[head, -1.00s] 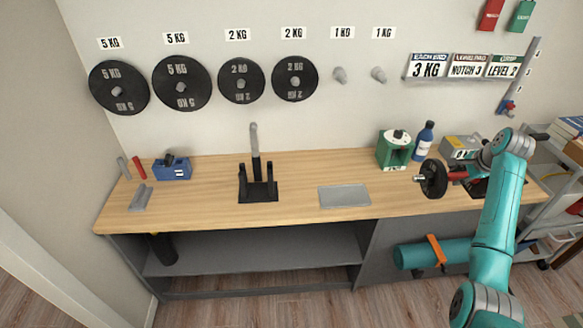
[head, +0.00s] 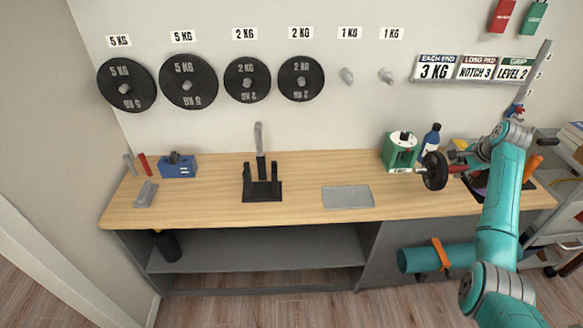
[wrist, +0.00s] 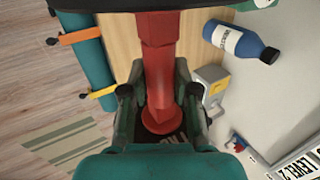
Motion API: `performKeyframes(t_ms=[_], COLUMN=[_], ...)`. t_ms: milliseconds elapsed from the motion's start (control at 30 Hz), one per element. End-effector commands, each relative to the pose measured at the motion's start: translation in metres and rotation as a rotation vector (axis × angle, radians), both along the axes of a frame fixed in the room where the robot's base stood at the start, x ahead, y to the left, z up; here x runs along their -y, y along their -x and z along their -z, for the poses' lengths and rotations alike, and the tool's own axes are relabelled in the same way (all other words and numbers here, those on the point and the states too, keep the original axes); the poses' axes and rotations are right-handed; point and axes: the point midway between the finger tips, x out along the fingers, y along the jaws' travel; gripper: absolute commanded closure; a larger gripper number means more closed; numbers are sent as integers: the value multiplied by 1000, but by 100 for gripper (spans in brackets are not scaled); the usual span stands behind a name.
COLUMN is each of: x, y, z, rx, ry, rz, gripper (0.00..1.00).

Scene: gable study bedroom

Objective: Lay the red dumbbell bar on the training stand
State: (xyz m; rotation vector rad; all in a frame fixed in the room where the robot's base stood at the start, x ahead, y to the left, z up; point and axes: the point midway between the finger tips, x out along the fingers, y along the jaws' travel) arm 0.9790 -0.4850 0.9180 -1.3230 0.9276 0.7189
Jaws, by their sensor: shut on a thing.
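The red dumbbell bar (wrist: 158,60) is in my gripper (wrist: 158,93), whose fingers close on it from both sides in the wrist view. A black weight plate (head: 435,171) sits on the bar's left end in the head view, above the right part of the bench. A black stand with two uprights (head: 262,190), which looks like the training stand, is on the bench left of centre. It looks empty and is well left of my gripper.
A grey tray (head: 347,197) lies between the stand and my arm. A green device (head: 400,152) and a blue bottle (head: 431,139) stand behind the plate. A blue box (head: 178,168) is at the left. Plates (head: 189,80) hang on the wall. The bench (head: 215,205) has bare room around the stand.

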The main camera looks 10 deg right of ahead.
Motion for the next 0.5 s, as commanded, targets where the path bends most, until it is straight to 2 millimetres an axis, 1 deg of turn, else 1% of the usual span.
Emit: performKeyframes(t_ms=[33, 500], x=[1, 8], y=[-7, -52], z=[-4, -4], rx=[5, 5], ry=[3, 2], rz=[-1, 0], gripper=[100, 100])
